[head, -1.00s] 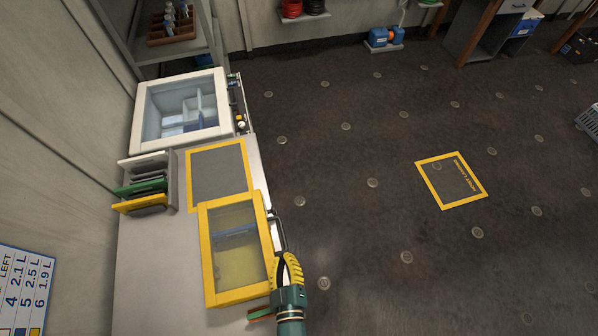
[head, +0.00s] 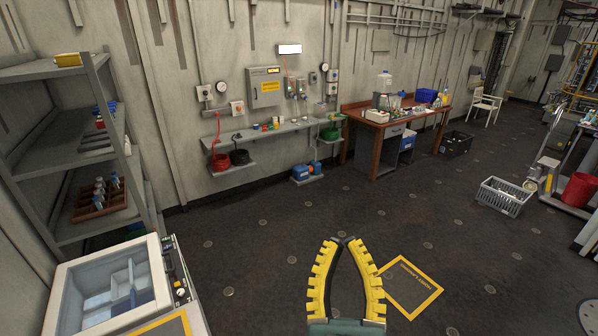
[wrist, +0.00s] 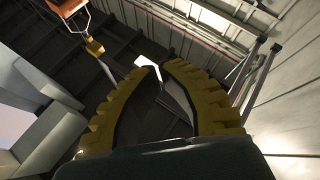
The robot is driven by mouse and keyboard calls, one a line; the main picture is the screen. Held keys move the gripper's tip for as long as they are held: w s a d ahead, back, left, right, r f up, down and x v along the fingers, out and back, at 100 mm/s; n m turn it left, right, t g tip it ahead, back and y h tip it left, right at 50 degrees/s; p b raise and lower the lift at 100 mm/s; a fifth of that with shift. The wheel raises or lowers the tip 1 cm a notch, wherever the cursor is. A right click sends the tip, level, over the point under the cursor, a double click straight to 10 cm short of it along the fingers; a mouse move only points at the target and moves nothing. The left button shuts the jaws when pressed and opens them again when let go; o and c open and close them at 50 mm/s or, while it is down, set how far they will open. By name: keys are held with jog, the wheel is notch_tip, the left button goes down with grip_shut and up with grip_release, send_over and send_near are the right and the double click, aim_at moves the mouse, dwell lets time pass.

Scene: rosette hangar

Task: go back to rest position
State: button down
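My gripper (head: 345,243) is in the lower middle of the head view, raised in front of the floor and pointing up and away. Its yellow ribbed fingers bow outward and their tips come together, with an empty oval gap between them. The wrist view also shows my gripper (wrist: 160,68) with its tips almost meeting and nothing held. Behind it the wrist view shows the dark ceiling and pale beams. No object touches the fingers.
The white open-topped bath (head: 110,290) stands at lower left, below grey shelves (head: 60,70). A wooden workbench (head: 395,117) and a grey basket (head: 503,197) stand farther back. A yellow-framed floor mark (head: 410,287) lies right of my gripper.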

jog(key=s+d+r+m+h, duration=0.1)
jog(key=s+d+r+m, duration=0.15)
jog(key=s+r, duration=0.55)
jog(key=shift+w+a+f+m+g+y, duration=0.25)
jog(key=shift+w+a+f+g+y, duration=0.15)
jog(key=shift+f+g, duration=0.2)
jog(key=shift+w+a+f+m+g+y, duration=0.2)
jog(key=shift+w+a+f+g+y, duration=0.1)
jog(key=shift+w+f+g, duration=0.25)
jog(key=shift+s+f, duration=0.1)
jog(key=shift+s, duration=0.05)
